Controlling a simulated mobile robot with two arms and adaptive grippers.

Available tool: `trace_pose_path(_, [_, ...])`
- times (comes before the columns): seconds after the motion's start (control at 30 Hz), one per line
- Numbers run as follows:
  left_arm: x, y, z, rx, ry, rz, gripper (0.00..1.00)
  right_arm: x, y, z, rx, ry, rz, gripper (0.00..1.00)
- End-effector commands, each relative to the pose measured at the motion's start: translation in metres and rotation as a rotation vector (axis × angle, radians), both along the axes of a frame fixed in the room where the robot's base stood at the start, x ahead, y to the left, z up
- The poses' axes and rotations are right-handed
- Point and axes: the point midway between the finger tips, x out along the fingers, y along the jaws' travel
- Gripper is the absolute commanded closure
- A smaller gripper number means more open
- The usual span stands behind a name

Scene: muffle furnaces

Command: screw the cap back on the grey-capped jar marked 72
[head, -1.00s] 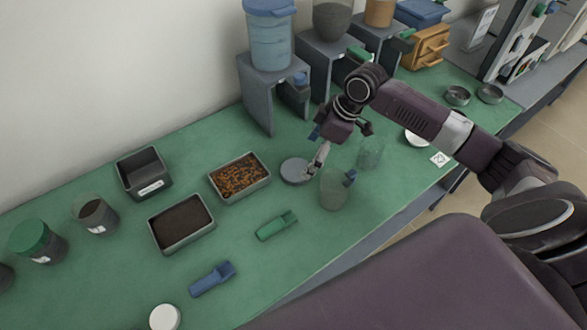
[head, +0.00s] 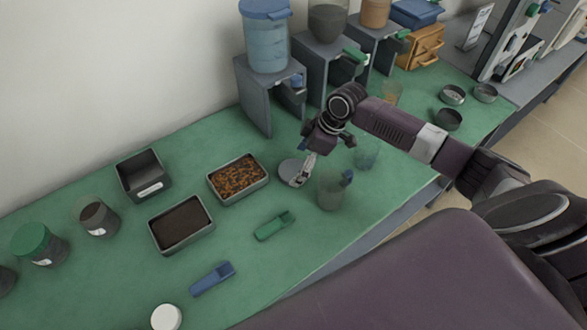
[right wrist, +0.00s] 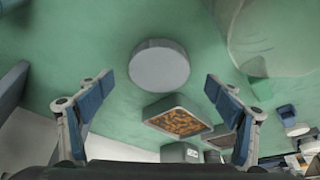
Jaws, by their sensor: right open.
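A flat round grey cap (head: 289,173) lies on the green bench top. It also shows in the right wrist view (right wrist: 158,66), ahead of and roughly between my fingers. My right gripper (head: 299,180) is close over the cap's right side in the head view. In the right wrist view the gripper (right wrist: 158,88) is open, with nothing between its blue pads. A clear jar (head: 330,193) stands just right of the cap, and a large clear rim (right wrist: 278,35) shows at the wrist view's top right. No 72 mark is legible. My left gripper is not in view.
A tray of brown pieces (head: 265,184) lies left of the cap. A green scoop (head: 274,225) and a blue scoop (head: 213,279) lie in front. Grey dispenser stands (head: 255,95) rise behind.

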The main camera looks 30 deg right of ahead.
Motion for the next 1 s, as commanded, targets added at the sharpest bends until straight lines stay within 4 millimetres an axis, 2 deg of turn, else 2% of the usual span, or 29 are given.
trace_pose_path(0.03, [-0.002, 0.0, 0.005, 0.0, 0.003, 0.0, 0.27, 0.003, 0.003, -0.003, 0.002, 0.002, -0.001, 0.15])
trace_pose_path(0.23, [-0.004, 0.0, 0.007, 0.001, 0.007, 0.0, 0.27, 0.007, 0.008, -0.024, -0.002, -0.001, -0.001, 0.15])
trace_pose_path(0.6, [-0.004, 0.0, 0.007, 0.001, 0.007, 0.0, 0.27, 0.007, 0.008, -0.026, -0.002, -0.001, 0.0, 0.15])
trace_pose_path(0.9, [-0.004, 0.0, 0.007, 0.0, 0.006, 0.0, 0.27, 0.007, 0.008, -0.025, -0.002, -0.001, 0.0, 0.48])
trace_pose_path(1.0, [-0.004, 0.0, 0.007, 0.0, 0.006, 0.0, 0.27, 0.007, 0.008, -0.025, -0.002, -0.001, 0.0, 0.49])
